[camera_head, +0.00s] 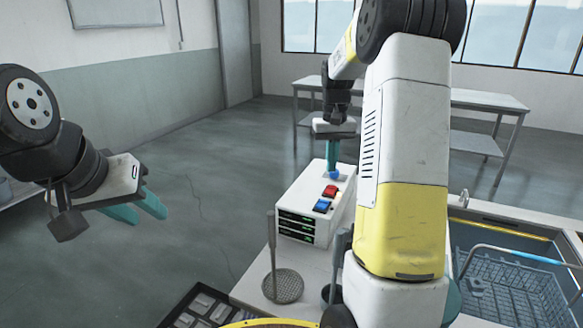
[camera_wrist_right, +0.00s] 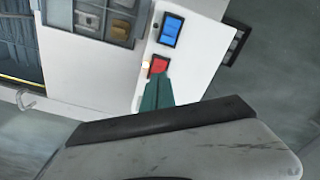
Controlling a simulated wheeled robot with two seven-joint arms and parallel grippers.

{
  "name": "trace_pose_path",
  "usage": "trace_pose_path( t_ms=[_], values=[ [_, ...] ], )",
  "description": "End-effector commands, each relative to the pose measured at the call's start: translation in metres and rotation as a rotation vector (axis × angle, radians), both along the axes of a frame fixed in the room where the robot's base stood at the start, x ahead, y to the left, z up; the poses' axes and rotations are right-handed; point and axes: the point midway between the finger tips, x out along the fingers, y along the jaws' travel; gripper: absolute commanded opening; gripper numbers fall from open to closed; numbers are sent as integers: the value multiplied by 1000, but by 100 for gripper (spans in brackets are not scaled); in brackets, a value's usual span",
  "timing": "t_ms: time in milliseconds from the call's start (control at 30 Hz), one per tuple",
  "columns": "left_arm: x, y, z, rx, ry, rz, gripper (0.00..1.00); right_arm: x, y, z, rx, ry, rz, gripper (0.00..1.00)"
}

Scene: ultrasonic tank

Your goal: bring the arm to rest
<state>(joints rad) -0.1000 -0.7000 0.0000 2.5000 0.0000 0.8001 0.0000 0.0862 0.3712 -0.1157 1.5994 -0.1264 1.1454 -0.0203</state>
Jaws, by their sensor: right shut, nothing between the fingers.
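My right gripper (camera_head: 332,165) is shut and empty, its teal fingers pointing down above the far end of the white control box (camera_head: 306,215). In the head view the fingertips appear right at a small blue knob on top of the box; whether they touch it I cannot tell. In the right wrist view the shut fingers (camera_wrist_right: 157,90) show beside the red switch (camera_wrist_right: 158,66), with the blue switch (camera_wrist_right: 171,30) further off. My left gripper (camera_head: 140,208) hangs over the floor at the left, its teal fingers apart and empty.
A tank with a blue mesh basket (camera_head: 507,291) and a metal handle stands at the right. A round mesh strainer (camera_head: 283,286) lies on the white bench in front of the box. A dark tray (camera_head: 180,318) holds several pale pieces.

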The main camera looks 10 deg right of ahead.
Motion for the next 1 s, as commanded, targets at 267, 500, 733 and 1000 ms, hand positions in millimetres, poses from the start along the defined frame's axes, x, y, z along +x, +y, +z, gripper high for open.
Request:
trace_pose_path(
  t_ms=[267, 500, 733, 1000],
  values=[
    [0, 0, 0, 0, 0, 0, 36, -28, 22, 35, 25, -79, 21, 0],
    [0, 0, 0, 0, 0, 0, 36, -92, 64, 80, 68, -225, 67, 0],
    [0, 0, 0, 0, 0, 0, 36, -160, 99, 100, 105, -361, 111, 0],
    [0, 0, 0, 0, 0, 0, 36, -231, 130, 95, 138, -503, 156, 0]
  ],
)
